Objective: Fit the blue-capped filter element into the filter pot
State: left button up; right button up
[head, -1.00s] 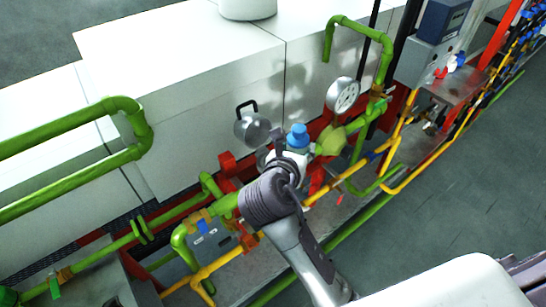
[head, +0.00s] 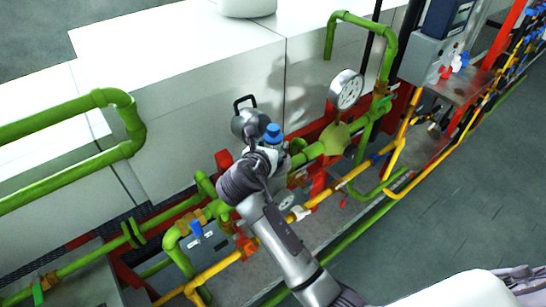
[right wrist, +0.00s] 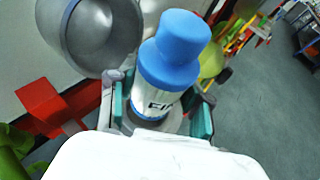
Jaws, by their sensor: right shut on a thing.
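The filter element has a blue cap (head: 273,133) and a white body with dark lettering; it also shows large in the right wrist view (right wrist: 174,65). My right gripper (head: 270,152) is shut on its white body, with teal finger pads on both sides in the right wrist view (right wrist: 160,112). The cap points up toward the camera, slightly tilted. A grey round rim (right wrist: 178,124) shows below the element, perhaps the filter pot; I cannot tell whether the element is inside it. A grey round part with a black handle (head: 247,122) stands just behind the element. My left gripper is out of view.
Green pipes (head: 335,140) run on both sides of the gripper, with a pressure gauge (head: 346,90) at right. Yellow pipes (head: 365,165) and red brackets (head: 225,160) are close by. White boxes (head: 190,75) stand behind. The floor at right (head: 460,190) is clear.

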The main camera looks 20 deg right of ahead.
jog(key=shift+f, duration=0.55)
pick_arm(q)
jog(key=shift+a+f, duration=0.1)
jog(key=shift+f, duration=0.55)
pick_arm(e)
jog(key=shift+r, duration=0.2)
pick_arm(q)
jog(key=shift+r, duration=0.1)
pick_arm(e)
jog(key=shift+f, duration=0.6)
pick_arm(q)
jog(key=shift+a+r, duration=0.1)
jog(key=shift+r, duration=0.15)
pick_arm(e)
jog(key=o, duration=1.2)
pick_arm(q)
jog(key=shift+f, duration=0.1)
